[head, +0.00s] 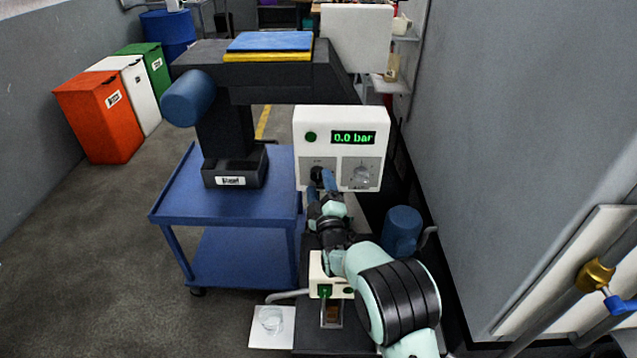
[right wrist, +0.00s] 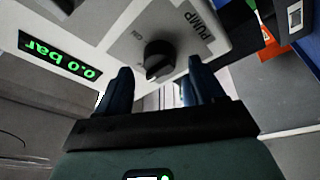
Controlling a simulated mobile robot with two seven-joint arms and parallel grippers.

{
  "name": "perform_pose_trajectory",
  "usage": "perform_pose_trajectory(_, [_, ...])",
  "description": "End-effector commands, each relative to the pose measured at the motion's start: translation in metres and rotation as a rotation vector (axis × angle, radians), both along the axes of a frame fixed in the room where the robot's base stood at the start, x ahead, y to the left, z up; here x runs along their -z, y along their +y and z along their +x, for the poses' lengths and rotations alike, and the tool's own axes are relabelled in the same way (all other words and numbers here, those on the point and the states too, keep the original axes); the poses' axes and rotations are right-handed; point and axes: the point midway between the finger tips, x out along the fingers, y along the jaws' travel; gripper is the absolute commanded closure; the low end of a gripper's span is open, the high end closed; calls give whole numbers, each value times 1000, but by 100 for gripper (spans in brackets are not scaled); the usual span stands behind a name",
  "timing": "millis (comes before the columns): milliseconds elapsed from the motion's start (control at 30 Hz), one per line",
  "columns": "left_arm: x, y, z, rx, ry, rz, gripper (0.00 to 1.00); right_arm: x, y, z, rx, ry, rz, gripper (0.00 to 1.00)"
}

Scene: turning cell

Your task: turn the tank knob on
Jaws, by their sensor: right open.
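A white panel (head: 330,118) carries a green readout (head: 353,137) showing 0.0 bar, and two controls below it. The left control is a black knob (head: 316,174); in the right wrist view this knob (right wrist: 158,58) sits on a grey plate lettered PUMP. The right control is a pale round dial or knob (head: 361,176), its label too small to read. My right gripper (head: 323,181) is at the left knob. In the right wrist view its open blue fingers (right wrist: 160,88) stand apart on either side below the knob, not closed on it. My left gripper is out of view.
A blue cart (head: 180,205) with a dark machine (head: 225,140) stands left of the panel. A blue cylinder (head: 403,230) sits below right of it. A grey wall (head: 520,120) closes the right side. Orange, white and green bins (head: 100,115) stand far left, with open floor before them.

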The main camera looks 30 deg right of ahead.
Motion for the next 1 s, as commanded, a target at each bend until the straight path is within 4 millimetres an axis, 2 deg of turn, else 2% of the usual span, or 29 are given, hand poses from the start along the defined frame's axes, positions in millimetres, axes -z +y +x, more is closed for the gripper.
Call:
perform_pose_trajectory(200, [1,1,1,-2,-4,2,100,-3,-5,15,0,0,0,32])
perform_pose_trajectory(500, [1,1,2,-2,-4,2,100,-4,-6,17,-1,1,1,32])
perform_pose_trajectory(567, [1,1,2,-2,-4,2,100,-4,-6,16,-1,1,1,48])
perform_pose_trajectory(600, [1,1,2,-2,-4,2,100,-4,-6,16,-1,1,1,61])
perform_pose_trajectory(667, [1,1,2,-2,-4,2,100,-4,-6,16,-1,1,1,81])
perform_pose_trajectory(700, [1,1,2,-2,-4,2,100,-4,-6,16,-1,1,1,87])
perform_pose_trajectory(1000, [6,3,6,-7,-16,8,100,-3,-6,16,0,-14,23,87])
